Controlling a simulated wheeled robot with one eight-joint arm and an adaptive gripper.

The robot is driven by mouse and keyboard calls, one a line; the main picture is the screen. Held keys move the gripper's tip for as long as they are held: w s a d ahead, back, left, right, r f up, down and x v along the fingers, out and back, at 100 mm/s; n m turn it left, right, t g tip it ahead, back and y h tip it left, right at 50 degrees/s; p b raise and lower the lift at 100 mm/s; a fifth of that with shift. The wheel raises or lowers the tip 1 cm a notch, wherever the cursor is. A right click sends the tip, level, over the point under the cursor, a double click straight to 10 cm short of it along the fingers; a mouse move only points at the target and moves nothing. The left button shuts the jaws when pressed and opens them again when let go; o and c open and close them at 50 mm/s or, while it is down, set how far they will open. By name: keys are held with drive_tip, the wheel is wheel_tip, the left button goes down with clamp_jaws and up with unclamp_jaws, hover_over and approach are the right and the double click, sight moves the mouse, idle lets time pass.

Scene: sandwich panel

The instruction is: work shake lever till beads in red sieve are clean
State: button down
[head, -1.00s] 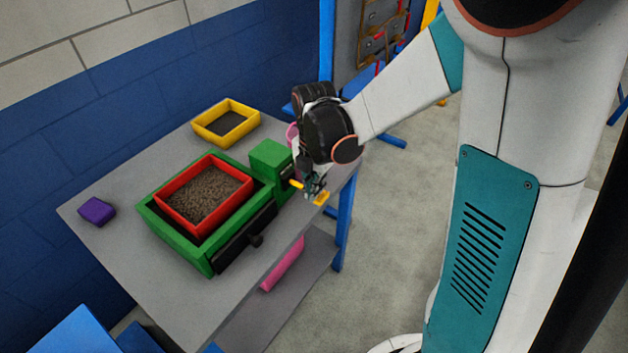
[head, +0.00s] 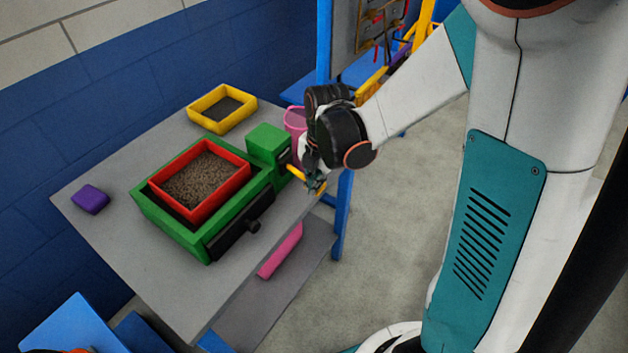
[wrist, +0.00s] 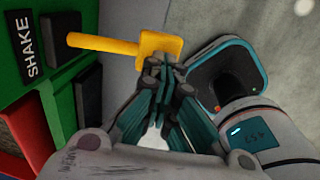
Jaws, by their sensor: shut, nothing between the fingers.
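The red sieve (head: 237,184) sits in the green shaker frame (head: 172,225) on the table and is full of grey-brown beads (head: 205,179). The yellow shake lever (head: 298,174) sticks out from the green box (head: 267,142) at the frame's right end. It also shows in the wrist view (wrist: 105,43), beside a black "SHAKE" label (wrist: 38,46). My gripper (head: 315,184) is at the lever's outer end. In the wrist view my gripper (wrist: 165,66) is shut and empty, its tips right at the lever's broad end plate; whether they touch it I cannot tell.
A yellow-rimmed tray (head: 194,117) stands at the back of the grey table (head: 120,250), and a purple block (head: 90,199) lies at the left. A pink bucket (head: 296,120) is behind my gripper. A black drawer-like part with a knob (head: 252,226) is on the frame's front.

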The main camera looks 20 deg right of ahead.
drive_tip(key=shift+r, duration=0.15)
drive_tip(key=shift+r+p, duration=0.65)
drive_tip(key=shift+r, duration=0.15)
